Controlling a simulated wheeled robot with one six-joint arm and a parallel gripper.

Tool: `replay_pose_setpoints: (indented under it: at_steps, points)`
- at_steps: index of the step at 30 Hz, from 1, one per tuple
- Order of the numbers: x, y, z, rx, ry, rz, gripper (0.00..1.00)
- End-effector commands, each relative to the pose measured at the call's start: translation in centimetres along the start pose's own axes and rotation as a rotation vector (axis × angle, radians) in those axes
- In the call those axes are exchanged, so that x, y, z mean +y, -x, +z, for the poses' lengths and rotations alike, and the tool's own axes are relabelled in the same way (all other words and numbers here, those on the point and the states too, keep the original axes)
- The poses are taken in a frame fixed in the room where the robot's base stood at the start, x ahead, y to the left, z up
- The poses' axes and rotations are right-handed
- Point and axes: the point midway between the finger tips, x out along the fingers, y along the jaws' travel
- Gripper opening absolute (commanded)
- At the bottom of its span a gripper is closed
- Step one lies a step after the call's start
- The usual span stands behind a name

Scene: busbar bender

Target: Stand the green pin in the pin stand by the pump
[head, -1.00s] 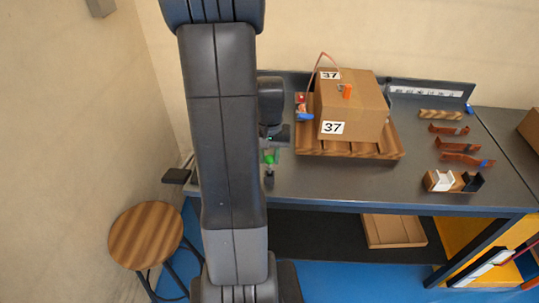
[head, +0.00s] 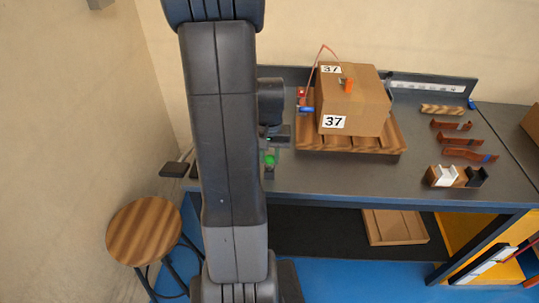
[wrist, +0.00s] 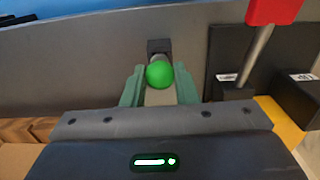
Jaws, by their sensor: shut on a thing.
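The green pin shows its round green head (wrist: 160,75) between the pale green fingers of my gripper (wrist: 159,92) in the wrist view. The gripper is shut on the pin. A small dark grey block (wrist: 158,46) shows just behind the head; I cannot tell whether it is part of the pin or of a stand. In the head view the green head (head: 269,160) shows beside my arm, near the left end of the bench, with my gripper partly hidden there. I cannot make out the pin stand or the pump for certain; my arm covers that part of the bench.
In the wrist view a red-topped rod (wrist: 272,12) rises at the right beside dark labelled blocks (wrist: 230,80). On the bench (head: 400,180), a carton marked 37 (head: 352,100) sits on a wooden pallet (head: 330,145). Several copper bars (head: 468,140) lie right. A stool (head: 145,230) stands left.

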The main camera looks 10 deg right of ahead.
Motion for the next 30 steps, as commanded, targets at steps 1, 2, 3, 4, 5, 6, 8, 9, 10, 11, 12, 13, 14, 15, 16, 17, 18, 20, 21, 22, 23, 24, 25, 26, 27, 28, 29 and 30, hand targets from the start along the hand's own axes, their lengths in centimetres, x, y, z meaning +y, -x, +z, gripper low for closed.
replay_pose_setpoints:
  at_steps: [1,2,3,4,5,6,8,9,10,11,12,13,14,15,16,17,18,20,21,22,23,24,25,26,27,28,29,30]
  points:
    - [0.0,-0.2,0.0,0.0,0.0,0.0,0.0]
    - [0.0,-0.3,0.0,0.0,0.0,0.0,0.0]
    - [0.0,-0.4,0.0,0.0,0.0,0.0,0.0]
    - [0.0,-0.5,0.0,0.0,0.0,0.0,0.0]
    - [0.0,-0.6,0.0,-0.001,0.0,0.0,0.0]
    - [0.0,-0.7,0.0,-0.001,0.0,0.0,0.0]
    - [0.0,-0.8,0.0,-0.001,0.0,0.0,0.0]
    - [0.0,-0.9,0.0,-0.001,0.0,0.0,0.0]
    - [0.0,-1.0,0.0,-0.001,0.0,0.0,0.0]
    - [0.0,-0.9,0.0,0.0,0.0,0.0,0.3]
    - [0.0,-0.9,0.0,0.0,0.0,0.0,0.38]
    - [0.0,-0.8,0.0,0.0,0.0,0.0,0.44]
    - [0.0,-0.8,0.0,0.0,0.0,0.0,0.5]
    - [0.0,-0.8,0.0,0.0,0.0,0.0,0.52]
    - [0.0,-0.8,0.0,0.0,0.0,0.0,0.52]
    - [0.0,-0.8,0.0,0.0,0.0,0.0,0.52]
    - [0.0,-0.8,0.0,0.0,0.0,0.0,0.52]
    - [0.0,-0.8,0.0,0.0,0.0,0.0,0.52]
    - [0.0,-0.8,0.0,0.0,0.0,0.0,0.52]
    - [0.0,-0.8,0.0,0.0,0.0,0.0,0.52]
    - [0.0,-0.8,0.0,0.0,0.0,0.0,0.52]
    - [0.0,-0.6,0.0,0.001,0.0,0.0,0.52]
    - [0.0,-0.5,0.0,0.002,0.0,0.0,0.52]
    - [0.0,-0.2,-0.1,0.003,0.0,0.0,0.52]
    - [0.0,0.2,-0.1,0.003,0.0,0.0,0.52]
    - [0.0,0.6,-0.1,0.004,0.0,0.0,0.52]
    - [0.0,1.1,-0.1,0.005,0.0,-0.001,0.52]
    - [0.0,1.8,-0.1,0.006,0.0,-0.001,0.52]
